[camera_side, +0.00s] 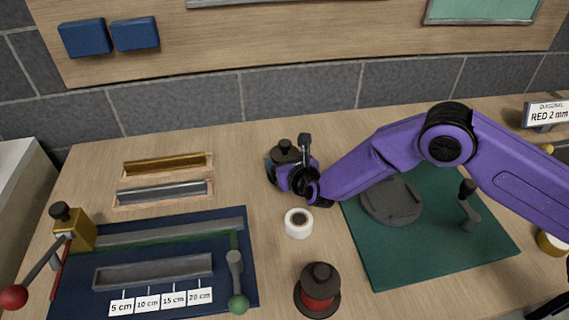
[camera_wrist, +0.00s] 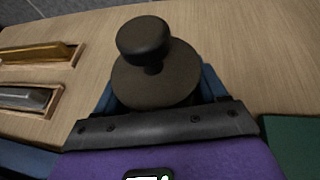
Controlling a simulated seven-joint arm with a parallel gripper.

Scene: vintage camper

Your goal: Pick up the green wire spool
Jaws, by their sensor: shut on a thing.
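A spool with a dark round top and black knob (camera_side: 286,150) stands upright in my gripper (camera_side: 287,168) at the back middle of the table. In the wrist view the spool's dark top and knob (camera_wrist: 155,75) sit between the blue fingers of my gripper (camera_wrist: 158,92), one on each side. My gripper is shut on this spool. The wire on it is hidden by the flange and the gripper, so I cannot see its green colour. I cannot tell whether it touches the table.
A red wire spool (camera_side: 319,296) stands at the front middle, with a white roll (camera_side: 298,223) behind it. A green mat (camera_side: 400,262) with a round grey plate (camera_side: 391,201) lies to the right. A blue mat (camera_side: 215,295) with a lever tool lies left. Two bar trays (camera_side: 163,192) lie behind it.

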